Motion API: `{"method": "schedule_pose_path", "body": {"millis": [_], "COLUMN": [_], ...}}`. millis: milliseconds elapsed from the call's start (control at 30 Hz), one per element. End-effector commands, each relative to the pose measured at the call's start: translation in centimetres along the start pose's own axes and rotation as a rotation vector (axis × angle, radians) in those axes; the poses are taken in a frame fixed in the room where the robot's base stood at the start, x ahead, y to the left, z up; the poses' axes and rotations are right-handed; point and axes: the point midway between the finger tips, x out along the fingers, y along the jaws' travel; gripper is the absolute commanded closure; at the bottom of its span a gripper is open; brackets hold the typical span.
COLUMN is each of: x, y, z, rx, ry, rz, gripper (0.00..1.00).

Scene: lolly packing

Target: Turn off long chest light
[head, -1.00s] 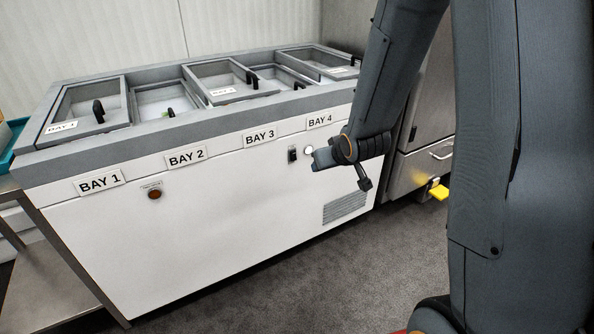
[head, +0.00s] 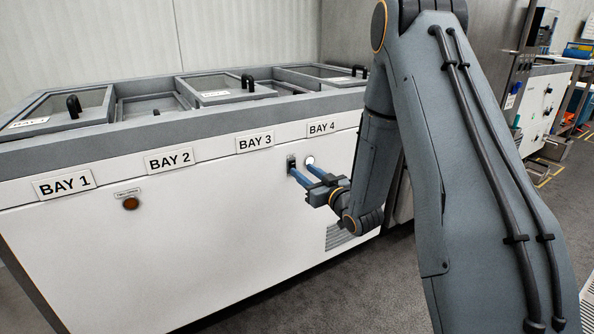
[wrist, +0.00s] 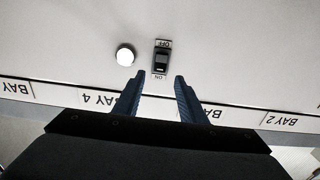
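The long chest (head: 225,205) is white, with a grey top and bay labels. A small black rocker switch (head: 291,162) is on its front under BAY 3 and BAY 4. In the wrist view, which is upside down, the switch (wrist: 161,59) has OFF at the picture's top and ON at the bottom. A round white light (head: 309,160) sits beside it and looks bright in the wrist view (wrist: 125,55). My gripper (head: 301,169) is open and empty, its blue fingers pointing at the panel. In the wrist view the switch lies just beyond the gap between the fingertips (wrist: 159,78).
A vent (head: 338,237) is low under my gripper. Grey floor lies in front. Steel equipment (head: 492,60) stands at the right.

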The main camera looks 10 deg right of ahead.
Motion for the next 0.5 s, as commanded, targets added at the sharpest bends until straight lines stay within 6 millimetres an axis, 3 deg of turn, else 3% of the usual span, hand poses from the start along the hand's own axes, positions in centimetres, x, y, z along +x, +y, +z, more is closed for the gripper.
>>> {"method": "schedule_pose_path", "body": {"millis": [200,500], "x": [3.4,5.0], "y": [-0.1,0.1], "z": [0.1,0.1], "rx": [-0.001,0.000], "ry": [0.000,-0.002], "rz": [-0.001,0.002], "gripper": [0.62,0.62]}}
